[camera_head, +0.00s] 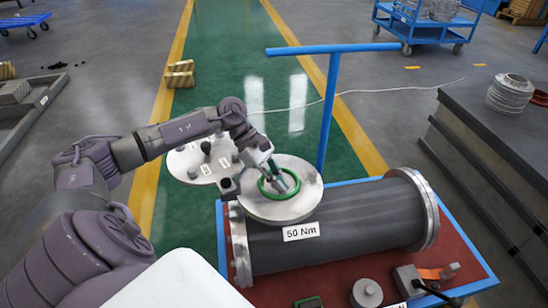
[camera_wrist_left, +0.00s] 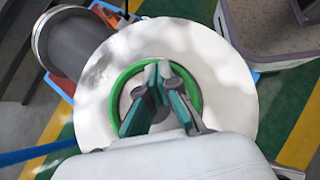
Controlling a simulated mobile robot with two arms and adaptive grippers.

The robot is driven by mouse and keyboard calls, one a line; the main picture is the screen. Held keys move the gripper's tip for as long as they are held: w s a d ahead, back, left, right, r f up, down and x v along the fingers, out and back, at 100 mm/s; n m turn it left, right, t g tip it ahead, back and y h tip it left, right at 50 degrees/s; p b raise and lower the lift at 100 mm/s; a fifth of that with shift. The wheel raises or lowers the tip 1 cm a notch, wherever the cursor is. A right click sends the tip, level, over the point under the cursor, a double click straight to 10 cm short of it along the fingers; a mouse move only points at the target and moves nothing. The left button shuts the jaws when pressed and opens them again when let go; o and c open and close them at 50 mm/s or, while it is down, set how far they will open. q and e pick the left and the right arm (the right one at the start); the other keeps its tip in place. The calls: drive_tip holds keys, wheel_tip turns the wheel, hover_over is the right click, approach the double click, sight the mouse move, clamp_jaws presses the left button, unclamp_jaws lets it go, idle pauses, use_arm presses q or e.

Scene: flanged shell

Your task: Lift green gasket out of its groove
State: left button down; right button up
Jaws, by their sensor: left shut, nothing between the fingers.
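The green gasket (camera_head: 264,191) is a ring lying on the round, light metal flange (camera_head: 300,208) on top of the dark grey cylindrical shell (camera_head: 350,222). In the left wrist view the gasket (camera_wrist_left: 196,92) shows as a green arc around my gripper, on the pale flange (camera_wrist_left: 95,112). My left gripper (camera_head: 284,190) is above the ring, fingers pointing down into it. In the wrist view its fingertips (camera_wrist_left: 158,68) are together with nothing between them, inside the ring near its far edge. Whether the fingers touch the gasket or flange I cannot tell. My right gripper is not in view.
A label reading "50 Nm" (camera_head: 300,231) is on the shell. The shell lies on a red and blue cart (camera_head: 460,222) with a blue handle (camera_head: 330,110). A labelled round plate (camera_head: 195,165) is behind my left wrist. A dark bench (camera_head: 500,130) stands at right.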

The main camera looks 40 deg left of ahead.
sight(312, 208)
use_arm(q)
drive_tip(key=shift+d, duration=0.1)
drive_tip(key=d, duration=0.6)
drive_tip(key=w+d, duration=0.1)
drive_tip(key=d, duration=0.2)
drive_tip(key=shift+d+b, duration=0.1)
drive_tip(key=shift+b, duration=0.2)
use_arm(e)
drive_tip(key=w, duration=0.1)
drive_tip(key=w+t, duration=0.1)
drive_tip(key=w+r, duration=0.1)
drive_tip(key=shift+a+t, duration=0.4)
use_arm(q)
drive_tip(key=shift+a, duration=0.2)
drive_tip(key=shift+a+r, duration=0.3)
drive_tip(key=v, duration=1.1)
